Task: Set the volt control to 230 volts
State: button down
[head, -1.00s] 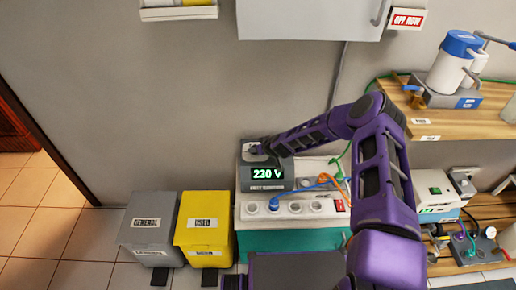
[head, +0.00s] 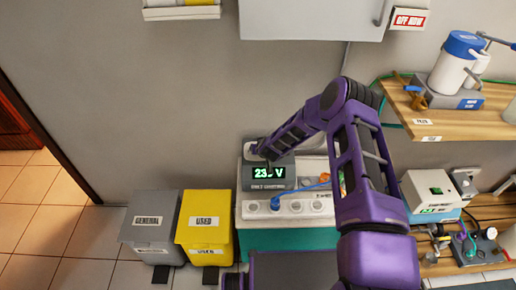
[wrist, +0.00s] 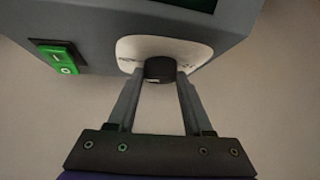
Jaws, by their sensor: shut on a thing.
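The volt control unit (head: 268,185) is a grey box on a white and teal cabinet, with a green-lit display (head: 269,172). The display starts with 23 and ends in V; its last digit is unclear. In the wrist view a round black knob (wrist: 160,68) sits on the unit's white dial plate (wrist: 190,47). My gripper (wrist: 160,82) is shut on this knob, one finger on each side. In the head view my gripper (head: 256,150) is at the top of the unit, and my arm hides part of it.
A green switch (wrist: 60,60) is beside the dial. A white socket strip (head: 290,208) with a blue plug is below the unit. Grey (head: 152,225) and yellow (head: 205,222) bins stand to the left. A wooden shelf (head: 450,122) with equipment is at the right.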

jog(key=shift+c, duration=1.6)
grip_release()
jog(key=p+v, duration=0.2)
jog(key=v, duration=1.5)
jog(key=shift+r, duration=0.25)
jog(key=shift+s, duration=0.1)
